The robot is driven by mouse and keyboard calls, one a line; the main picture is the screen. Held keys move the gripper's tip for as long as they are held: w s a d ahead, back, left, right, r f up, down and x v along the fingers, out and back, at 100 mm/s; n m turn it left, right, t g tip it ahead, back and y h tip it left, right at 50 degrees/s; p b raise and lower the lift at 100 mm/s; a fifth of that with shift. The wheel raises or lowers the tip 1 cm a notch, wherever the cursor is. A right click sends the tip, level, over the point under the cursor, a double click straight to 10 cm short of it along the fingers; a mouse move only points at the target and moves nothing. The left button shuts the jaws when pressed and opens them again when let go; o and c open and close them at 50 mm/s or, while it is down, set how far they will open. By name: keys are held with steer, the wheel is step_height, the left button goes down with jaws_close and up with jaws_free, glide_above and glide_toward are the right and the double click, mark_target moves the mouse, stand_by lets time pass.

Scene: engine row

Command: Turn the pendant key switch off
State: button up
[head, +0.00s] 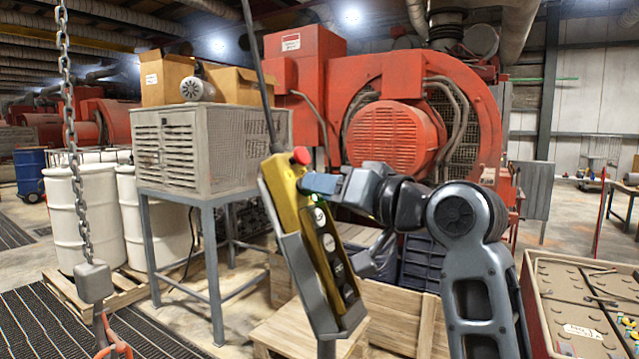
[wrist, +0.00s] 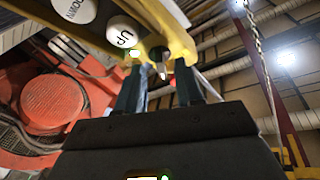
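The yellow pendant (head: 290,235) hangs from a dark cable, tilted, with a red button (head: 301,156) on its top and several round buttons down its face. My gripper (head: 308,183) is at the upper part of that face. In the wrist view the pendant's yellow housing (wrist: 178,42) crosses the top, with a white button marked UP (wrist: 124,32). The key switch's small metal key (wrist: 162,70) shows between the two fingers of my gripper (wrist: 160,76). The fingers stand apart, one on each side of the key, with a gap visible. The key's exact angle is hard to tell.
A hanging chain with a hook (head: 97,285) is at the left. A grey vented box on a steel stand (head: 213,150) is behind the pendant. Wooden crates (head: 390,312) are below, a red-sided bin (head: 538,312) is at the lower right, and a large red engine (head: 395,140) is behind.

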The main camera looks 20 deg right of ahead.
steer(key=shift+x, duration=0.9)
steer(key=shift+c, duration=0.3)
jaws_close()
